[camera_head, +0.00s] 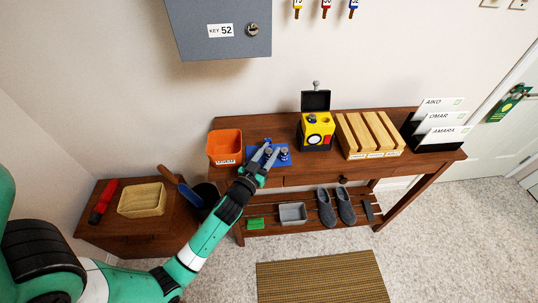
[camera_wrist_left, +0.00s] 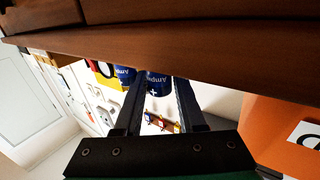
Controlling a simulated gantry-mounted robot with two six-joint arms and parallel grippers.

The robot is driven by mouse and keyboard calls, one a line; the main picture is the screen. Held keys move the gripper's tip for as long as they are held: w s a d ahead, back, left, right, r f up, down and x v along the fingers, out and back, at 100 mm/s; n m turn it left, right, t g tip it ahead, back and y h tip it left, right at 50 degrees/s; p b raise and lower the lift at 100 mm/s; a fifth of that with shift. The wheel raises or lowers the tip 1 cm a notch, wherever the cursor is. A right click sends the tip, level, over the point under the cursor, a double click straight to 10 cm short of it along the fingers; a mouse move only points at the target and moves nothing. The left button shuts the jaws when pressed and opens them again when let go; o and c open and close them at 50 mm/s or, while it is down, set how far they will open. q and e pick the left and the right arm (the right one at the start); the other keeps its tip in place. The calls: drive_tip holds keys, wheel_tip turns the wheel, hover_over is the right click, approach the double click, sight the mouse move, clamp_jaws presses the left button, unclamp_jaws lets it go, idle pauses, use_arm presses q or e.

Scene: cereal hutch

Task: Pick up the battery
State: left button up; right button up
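Two blue batteries stand near the blue tray (camera_head: 252,149) on the wooden table. One battery (camera_head: 284,154) shows to the right of my left gripper (camera_head: 265,158); the other is largely hidden by the fingers in the head view. In the left wrist view, one blue battery (camera_wrist_left: 159,83) with a plus mark is between my left gripper's fingers (camera_wrist_left: 160,84). The fingers are apart, and I see no clear grip on it. The second battery (camera_wrist_left: 125,74) is just left of and beyond the left finger. My right gripper is not in view.
An orange bin (camera_head: 225,147) stands left of the tray, close to my left arm. A yellow and black device (camera_head: 317,131) with its lid up stands to the right. A wooden slotted rack (camera_head: 368,136) and card holder (camera_head: 436,131) stand farther right. A grey key box (camera_head: 219,29) hangs above.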

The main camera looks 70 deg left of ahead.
use_arm(q)
drive_tip(key=shift+s, duration=0.1)
drive_tip(key=shift+c, duration=0.5)
clamp_jaws()
drive_tip(key=shift+r, duration=0.1)
